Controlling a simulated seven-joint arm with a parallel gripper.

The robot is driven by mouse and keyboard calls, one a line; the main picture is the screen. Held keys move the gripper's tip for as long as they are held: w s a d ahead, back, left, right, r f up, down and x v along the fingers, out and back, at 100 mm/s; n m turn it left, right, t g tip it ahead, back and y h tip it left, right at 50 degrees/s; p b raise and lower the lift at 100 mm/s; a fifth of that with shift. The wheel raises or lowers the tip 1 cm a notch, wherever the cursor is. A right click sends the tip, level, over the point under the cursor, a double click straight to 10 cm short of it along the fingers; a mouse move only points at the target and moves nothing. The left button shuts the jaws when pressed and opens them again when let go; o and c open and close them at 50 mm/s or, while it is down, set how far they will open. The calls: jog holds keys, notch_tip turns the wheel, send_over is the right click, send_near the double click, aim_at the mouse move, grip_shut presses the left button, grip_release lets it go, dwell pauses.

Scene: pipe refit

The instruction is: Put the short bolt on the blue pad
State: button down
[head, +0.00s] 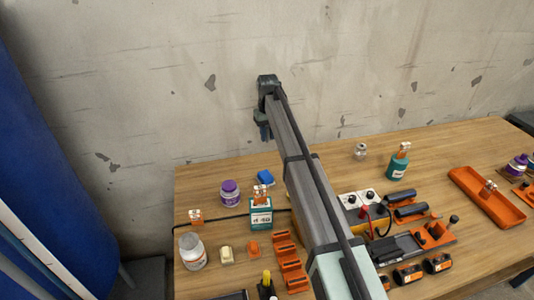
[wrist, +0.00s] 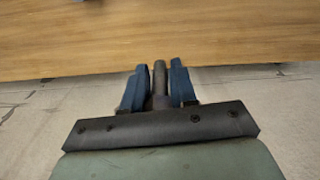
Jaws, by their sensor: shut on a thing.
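My gripper (head: 266,134) is raised in front of the wall, above and beyond the back edge of the table in the head view. In the wrist view its two blue fingers (wrist: 160,84) are shut on a dark grey rod-like piece, which looks like the short bolt (wrist: 159,76). The bolt's full length is hidden between the fingers. A small blue piece that looks like the blue pad (head: 265,177) lies on the table near its back edge, left of my arm. My gripper is well above it.
Orange holders and black tools fill the front right, with an orange tray (head: 487,197) beyond. The wall (head: 180,90) is close behind the table.

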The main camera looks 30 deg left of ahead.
jog(key=s+d+r+n, duration=0.2)
jog(key=s+d+r, duration=0.25)
jog(key=s, duration=0.55)
send_near(265, 175)
jog(key=shift+n, duration=0.3)
notch_tip(265, 175, down, 6)
jog(key=shift+w+r, duration=0.1)
jog(key=shift+r, duration=0.1)
jog(key=shift+f, duration=0.15)
jog(key=c, duration=0.9)
grip_release()
jog(key=shift+r, duration=0.2)
notch_tip(265, 175, up, 12)
